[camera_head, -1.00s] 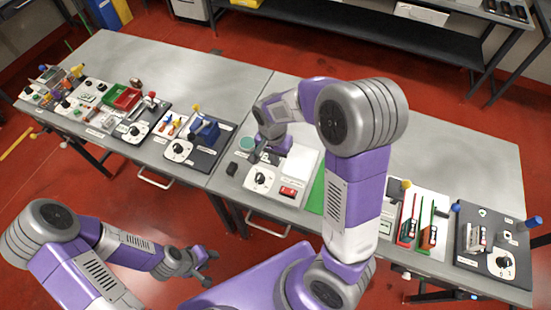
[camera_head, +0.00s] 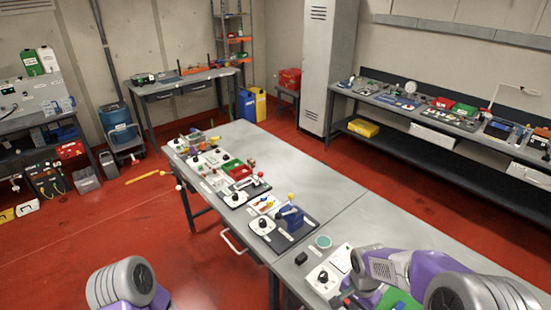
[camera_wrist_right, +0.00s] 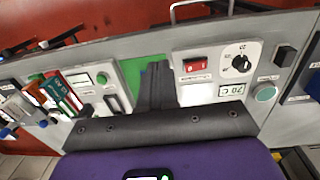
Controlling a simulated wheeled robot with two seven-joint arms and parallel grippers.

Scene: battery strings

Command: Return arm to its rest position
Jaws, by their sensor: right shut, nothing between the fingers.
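My right arm (camera_head: 420,275), purple and grey, reaches in from the lower right in the head view, over the near part of the workbench. My right gripper shows in the right wrist view (camera_wrist_right: 155,85). Its dark fingers are together with nothing between them, pointing at the bench between a green sheet (camera_wrist_right: 130,70) and a white dial panel (camera_wrist_right: 215,65). I cannot tell its height above the bench. My left arm (camera_head: 122,284) shows only as a rounded joint at the lower left of the head view; its gripper is out of frame.
The long grey workbench (camera_head: 285,165) carries several battery and switch panels, a blue block unit (camera_head: 290,217) and a teal disc (camera_head: 323,242). The red floor (camera_head: 130,220) left of the bench is mostly clear. A locker (camera_head: 331,70) and shelves stand behind.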

